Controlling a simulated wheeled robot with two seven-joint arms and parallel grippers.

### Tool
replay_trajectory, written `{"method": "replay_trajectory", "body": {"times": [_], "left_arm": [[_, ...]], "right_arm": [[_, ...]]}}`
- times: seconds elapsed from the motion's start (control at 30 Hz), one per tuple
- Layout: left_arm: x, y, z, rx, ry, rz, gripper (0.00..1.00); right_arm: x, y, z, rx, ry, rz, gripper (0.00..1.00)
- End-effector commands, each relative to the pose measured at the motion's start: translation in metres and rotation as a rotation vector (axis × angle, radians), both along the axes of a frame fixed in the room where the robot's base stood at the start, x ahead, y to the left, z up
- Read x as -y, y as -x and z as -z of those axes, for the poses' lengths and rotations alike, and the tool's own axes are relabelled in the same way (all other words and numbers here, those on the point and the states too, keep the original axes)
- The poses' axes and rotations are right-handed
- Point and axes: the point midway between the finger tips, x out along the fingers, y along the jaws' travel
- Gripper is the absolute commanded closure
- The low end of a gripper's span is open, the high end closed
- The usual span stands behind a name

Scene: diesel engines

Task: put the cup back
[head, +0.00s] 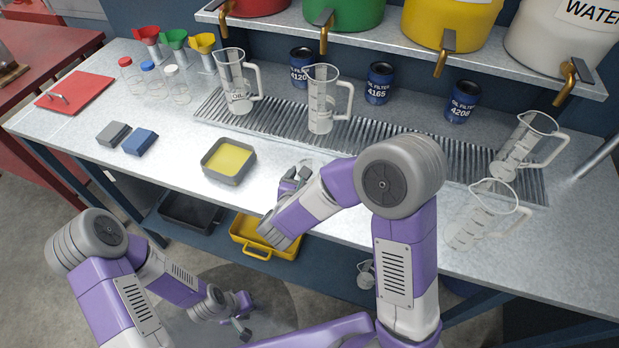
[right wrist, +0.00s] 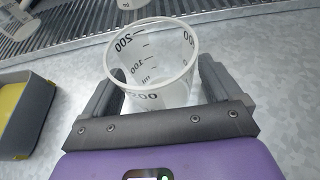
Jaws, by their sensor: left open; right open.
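A small clear measuring cup (right wrist: 152,62) with black markings stands upright on the workbench in the right wrist view. My right gripper (right wrist: 158,92) is open, with one finger on each side of the cup; I cannot tell whether they touch it. In the head view my right gripper (head: 292,180) is low over the bench's front part, and the arm and gripper mostly hide the cup. My left gripper (head: 242,326) is open and empty, low in front of the bench and away from the cup.
A grey tray with yellow content (head: 229,162) sits left of my right gripper. Behind is a drain grate (head: 375,140) with clear jugs, including one (head: 322,100), and oil filter cans (head: 379,83). Another jug (head: 484,215) stands at right. A shelf with taps overhangs the back.

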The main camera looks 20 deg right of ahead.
Motion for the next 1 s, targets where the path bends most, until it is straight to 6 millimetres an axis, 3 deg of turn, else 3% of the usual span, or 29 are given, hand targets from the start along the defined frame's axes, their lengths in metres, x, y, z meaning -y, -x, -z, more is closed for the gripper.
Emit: {"method": "replay_trajectory", "body": {"times": [0.17, 0.7, 1.0], "left_arm": [[0.0, 0.0, -0.006, 0.0, 0.0, 0.0, 0.57], [0.0, 0.0, -0.024, 0.0, 0.0, 0.0, 0.57], [0.0, 0.0, -0.025, 0.0, 0.0, 0.0, 0.57]], "right_arm": [[-0.004, 0.004, -0.007, 0.0, 0.0, -0.003, 0.08], [-0.057, 0.083, -0.046, 0.0, 0.0, -0.003, 0.08], [-0.063, 0.092, -0.049, 0.0, 0.0, 0.001, 0.08]]}}
